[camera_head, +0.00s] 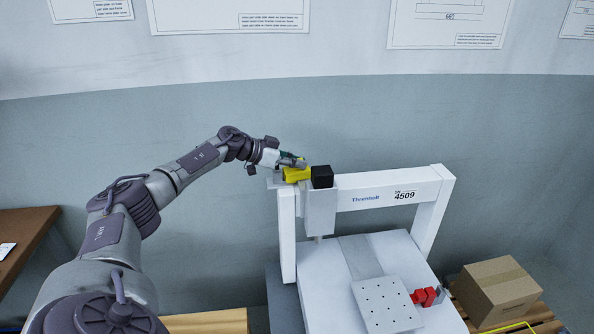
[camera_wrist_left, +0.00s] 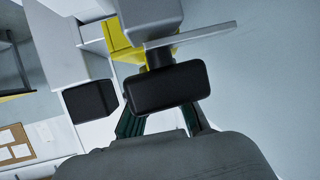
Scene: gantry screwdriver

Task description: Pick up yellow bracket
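The yellow bracket (camera_head: 297,174) sits at the top left of the white gantry, just left of a black cube (camera_head: 322,177). My left gripper (camera_head: 299,163) is right above the bracket, very close to it. I cannot tell whether they touch. In the left wrist view the bracket (camera_wrist_left: 121,43) shows only in part, behind my gripper's dark and grey parts. The spread of the fingers cannot be made out. My right gripper is not in view.
The white gantry (camera_head: 427,187) rises over a machine bed with a perforated plate (camera_head: 386,305) and a red clamp (camera_head: 424,297). A cardboard box (camera_head: 497,290) stands on a pallet at the right. A brown table (camera_head: 22,240) is at the far left.

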